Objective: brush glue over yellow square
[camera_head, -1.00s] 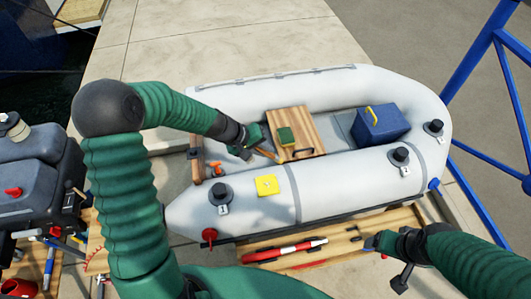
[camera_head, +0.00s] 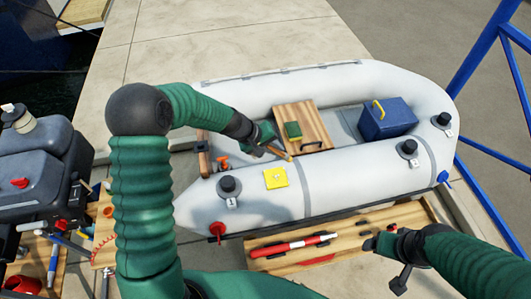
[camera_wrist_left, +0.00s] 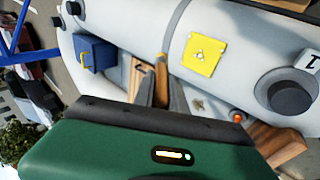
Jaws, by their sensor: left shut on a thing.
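The yellow square (camera_head: 275,178) lies on the near tube of the grey inflatable boat (camera_head: 330,183), with a small mark on it. In the left wrist view the yellow square (camera_wrist_left: 203,55) shows several small pale spots near its middle. My left gripper (camera_head: 270,146) is shut on a brush (camera_head: 282,154) with a wooden handle, above the boat's inside edge and behind the square. In the left wrist view the brush (camera_wrist_left: 161,72) stands between the fingers, apart from the square. My right gripper (camera_head: 376,243) is by the wooden tray at lower right; its jaws are too small to judge.
Black valves (camera_head: 229,186) stand on the tube. A wooden tray (camera_head: 415,212) holds a red-and-white tool (camera_head: 290,246).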

